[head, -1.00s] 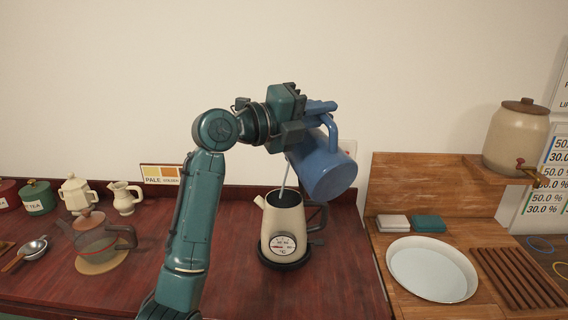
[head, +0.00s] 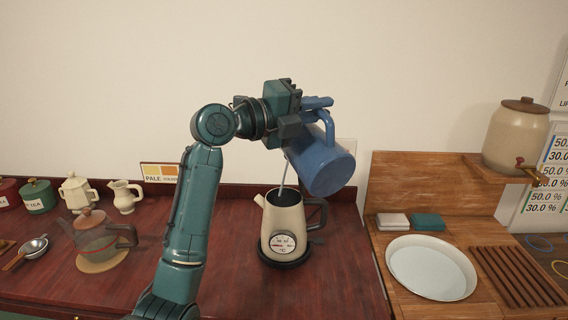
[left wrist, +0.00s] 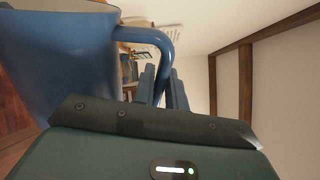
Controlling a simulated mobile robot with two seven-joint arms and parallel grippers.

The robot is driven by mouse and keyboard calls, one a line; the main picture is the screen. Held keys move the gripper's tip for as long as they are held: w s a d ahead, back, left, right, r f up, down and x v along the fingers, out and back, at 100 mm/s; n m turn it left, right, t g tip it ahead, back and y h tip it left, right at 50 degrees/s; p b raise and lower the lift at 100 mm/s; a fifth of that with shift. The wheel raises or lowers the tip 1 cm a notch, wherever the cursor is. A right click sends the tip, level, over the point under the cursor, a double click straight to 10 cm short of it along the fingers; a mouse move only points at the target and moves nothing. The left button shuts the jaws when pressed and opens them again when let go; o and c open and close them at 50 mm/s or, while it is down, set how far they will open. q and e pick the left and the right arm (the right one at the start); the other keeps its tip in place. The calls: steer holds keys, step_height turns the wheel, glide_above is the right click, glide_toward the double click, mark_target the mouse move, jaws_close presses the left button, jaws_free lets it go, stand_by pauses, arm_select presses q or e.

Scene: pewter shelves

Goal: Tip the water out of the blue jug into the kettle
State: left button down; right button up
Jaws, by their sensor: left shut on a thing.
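The blue jug (head: 322,165) is held tilted in the air above the kettle, its mouth down to the left. A thin stream of water (head: 283,174) runs from it into the open top of the kettle. The cream kettle (head: 279,228) has a black handle and a round dial and stands upright on a black base. My left gripper (head: 318,109) is shut on the jug's handle. In the left wrist view the jug (left wrist: 62,65) fills the left side, with its handle between the fingers (left wrist: 162,88). My right gripper is not in view.
A glass teapot (head: 97,240) stands on a mat at the left, with a cream pot (head: 78,194) and small jug (head: 125,197) behind. At the right are a round white tray (head: 432,268), a slatted rack (head: 517,278) and a crock with a tap (head: 515,137).

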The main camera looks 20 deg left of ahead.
mark_target(307, 95)
arm_select(q)
steer(key=shift+w+a+r+n+p, duration=0.45)
steer(key=shift+w+a+r+n, duration=0.5)
steer(key=shift+w+a, duration=0.2)
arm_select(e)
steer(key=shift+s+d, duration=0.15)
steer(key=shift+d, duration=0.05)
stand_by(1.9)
